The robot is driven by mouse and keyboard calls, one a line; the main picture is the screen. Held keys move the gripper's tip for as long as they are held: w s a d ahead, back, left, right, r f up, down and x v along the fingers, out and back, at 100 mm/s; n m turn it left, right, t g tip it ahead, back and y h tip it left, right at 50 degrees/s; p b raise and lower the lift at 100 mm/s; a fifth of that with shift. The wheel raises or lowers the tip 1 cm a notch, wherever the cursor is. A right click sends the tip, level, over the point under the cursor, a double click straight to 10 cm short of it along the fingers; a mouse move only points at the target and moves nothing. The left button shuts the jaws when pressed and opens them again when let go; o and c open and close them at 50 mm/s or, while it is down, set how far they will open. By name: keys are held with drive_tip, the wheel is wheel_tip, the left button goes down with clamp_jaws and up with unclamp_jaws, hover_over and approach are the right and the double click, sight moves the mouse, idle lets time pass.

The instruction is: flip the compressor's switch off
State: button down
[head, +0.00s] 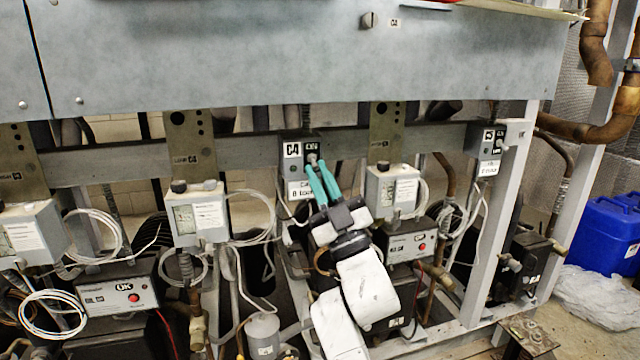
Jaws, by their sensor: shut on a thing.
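The C4 switch box (292,168) is a small grey box on the rack's horizontal rail, with a C4 label and a dark switch plate on its right half. My gripper (315,162) reaches up to it from below. Its two teal fingers are close together with their tips at the switch plate. The fingers are shut on the switch (311,147), which is mostly hidden by the tips, so its position cannot be told.
A second switch box, C5 (489,140), is on the rail at right. Grey pressure controls (199,214) (392,190) flank my arm, with loose looped cables. A large grey panel (300,60) overhangs above. A blue container (606,235) stands on the floor at right.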

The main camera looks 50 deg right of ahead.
drive_tip(key=shift+s+d, duration=0.1)
drive_tip(key=c, duration=1.2)
unclamp_jaws()
drive_tip(key=b+v, duration=0.2)
drive_tip(key=v, duration=0.8)
drive_tip(key=shift+s+f, duration=0.2)
drive_tip(key=shift+f, duration=0.15)
